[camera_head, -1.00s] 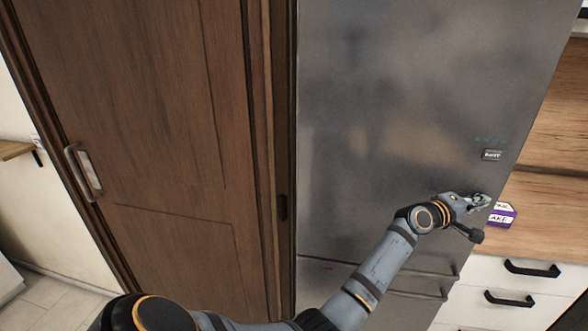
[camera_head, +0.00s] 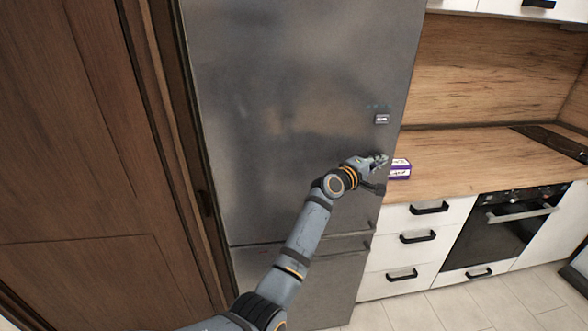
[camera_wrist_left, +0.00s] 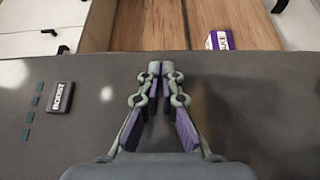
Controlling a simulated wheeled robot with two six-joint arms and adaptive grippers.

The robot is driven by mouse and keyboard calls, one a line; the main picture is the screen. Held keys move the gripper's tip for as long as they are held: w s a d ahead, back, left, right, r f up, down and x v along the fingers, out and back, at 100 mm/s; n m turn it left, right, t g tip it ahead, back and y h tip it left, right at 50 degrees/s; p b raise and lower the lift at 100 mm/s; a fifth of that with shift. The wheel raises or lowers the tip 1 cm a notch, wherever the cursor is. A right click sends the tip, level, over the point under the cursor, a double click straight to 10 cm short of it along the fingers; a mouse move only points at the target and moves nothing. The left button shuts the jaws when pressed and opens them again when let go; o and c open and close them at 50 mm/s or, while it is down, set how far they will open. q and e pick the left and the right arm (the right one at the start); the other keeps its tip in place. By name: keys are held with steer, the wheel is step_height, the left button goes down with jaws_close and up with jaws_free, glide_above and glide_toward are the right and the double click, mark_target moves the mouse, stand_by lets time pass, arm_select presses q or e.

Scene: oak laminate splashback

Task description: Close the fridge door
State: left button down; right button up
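The grey metal fridge door (camera_head: 290,110) stands upright in the middle of the head view. It looks about in line with the lower fridge front (camera_head: 320,285); whether a small gap remains at its edge I cannot tell. My left gripper (camera_head: 381,160) is in front of the door near its right edge, below the small display (camera_head: 382,119). In the left wrist view, the fingers of the left gripper (camera_wrist_left: 161,70) are together and empty over the grey door surface (camera_wrist_left: 235,110); contact is unclear. My right gripper is not in view.
A brown wooden door (camera_head: 70,130) stands left of the fridge. To the right are a wooden counter (camera_head: 460,160) with a purple-and-white box (camera_head: 400,169), white drawers (camera_head: 420,215) and a black oven (camera_head: 505,235). Tiled floor (camera_head: 480,305) shows clear at lower right.

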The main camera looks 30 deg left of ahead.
arm_select(q)
steer(key=v, duration=1.2)
steer(key=s+a+f+m+g+y, duration=0.2)
steer(key=s+f+m+g, duration=0.15)
steer(key=s+f, duration=0.45)
steer(key=s+a+f+m+g+y, duration=0.15)
steer(key=s+f+m+g, duration=0.35)
steer(key=f, duration=0.6)
steer(key=s+a+f+m+g+y, duration=0.1)
steer(key=s+a+f+m+y, duration=0.15)
steer(key=s, duration=0.55)
steer(key=s+a+f+m+g+y, duration=0.1)
steer(key=s+a+f+g, duration=0.15)
steer(key=s, duration=0.55)
steer(key=s+a+f+m+g+y, duration=0.1)
steer(key=s+a+f+m+y, duration=0.15)
steer(key=s, duration=0.45)
step_height(320, 180, down, 26)
steer(key=s+a+n, duration=0.1)
steer(key=a, duration=0.2)
steer(key=s+a+f+g, duration=0.1)
steer(key=s+f+g, duration=0.1)
steer(key=s+f, duration=1.5)
steer(key=s+h, duration=0.1)
steer(key=s, duration=0.1)
steer(key=shift+s+f, duration=0.3)
steer(key=shift+s, duration=0.05)
steer(key=shift+a, duration=0.1)
